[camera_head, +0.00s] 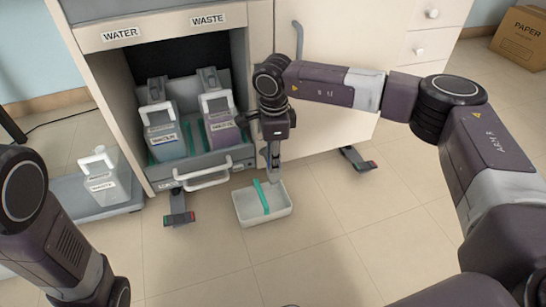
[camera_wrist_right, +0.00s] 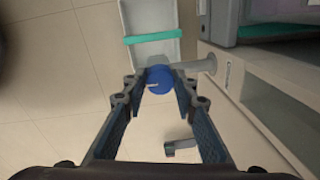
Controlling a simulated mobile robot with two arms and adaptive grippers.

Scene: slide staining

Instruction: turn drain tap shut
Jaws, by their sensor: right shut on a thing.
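The drain tap's blue handle (camera_wrist_right: 159,79) shows in the right wrist view, between the fingertips of my right gripper (camera_wrist_right: 158,84). A grey spout or pipe (camera_wrist_right: 196,66) runs to the right from behind the handle. My right gripper (camera_head: 272,172) is shut on the handle, in front of the cabinet and just above a white tray. In the head view the tap is hidden by the gripper and too small to make out. Of my left arm only links show at the lower left; its gripper is out of view.
The white tray (camera_head: 280,213) with a teal strip (camera_head: 261,197) lies on the floor under the gripper. The open bay holds a WATER container (camera_head: 165,140) and a WASTE container (camera_head: 221,130) on a pull-out shelf with a handle (camera_head: 207,181). Another container (camera_head: 103,184) stands left. Front floor is clear.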

